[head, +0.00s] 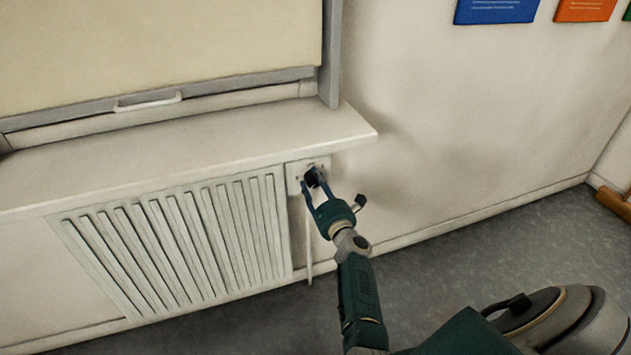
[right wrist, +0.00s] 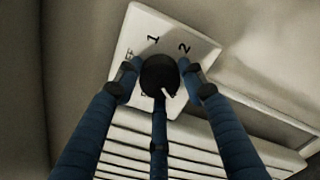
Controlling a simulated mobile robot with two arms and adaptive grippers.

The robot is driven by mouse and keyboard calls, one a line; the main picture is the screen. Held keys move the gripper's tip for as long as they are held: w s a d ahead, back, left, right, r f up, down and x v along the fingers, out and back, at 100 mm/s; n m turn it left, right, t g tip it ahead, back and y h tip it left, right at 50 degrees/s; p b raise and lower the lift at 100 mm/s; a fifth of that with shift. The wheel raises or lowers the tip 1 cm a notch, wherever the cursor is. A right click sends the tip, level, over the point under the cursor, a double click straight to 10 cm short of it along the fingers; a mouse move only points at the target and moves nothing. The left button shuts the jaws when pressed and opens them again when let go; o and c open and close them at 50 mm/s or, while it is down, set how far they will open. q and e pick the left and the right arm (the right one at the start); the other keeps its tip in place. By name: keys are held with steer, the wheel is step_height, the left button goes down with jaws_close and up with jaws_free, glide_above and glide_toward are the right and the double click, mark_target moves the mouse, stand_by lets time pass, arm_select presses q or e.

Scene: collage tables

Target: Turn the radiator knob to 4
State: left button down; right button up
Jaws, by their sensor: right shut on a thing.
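The radiator knob (right wrist: 158,73) is round and black, with a short white pointer mark on its lower right side in the right wrist view. It sits on a white dial plate (right wrist: 133,35) at the right end of the radiator. The figures 1 and 2 show above the knob, with part of OFF at its left; the lower figures are hidden by fingers or too unclear to read. My right gripper (head: 315,180) has its blue fingers closed around the knob, also seen in the right wrist view (right wrist: 161,82). My left gripper is out of view.
The white slatted radiator (head: 180,245) is left of the knob. A white sill (head: 190,150) juts out just above it. A thin pipe (head: 309,245) runs down below the dial plate.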

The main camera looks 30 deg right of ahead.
steer(key=shift+s+a+f+m, duration=0.15)
steer(key=shift+a+f+m, duration=0.15)
steer(key=shift+f, duration=0.25)
steer(key=o, duration=1.2)
steer(key=shift+c, duration=0.2)
steer(key=shift+r, duration=0.25)
steer(key=shift+d, duration=0.1)
steer(key=v, duration=0.7)
steer(key=shift+s, duration=0.15)
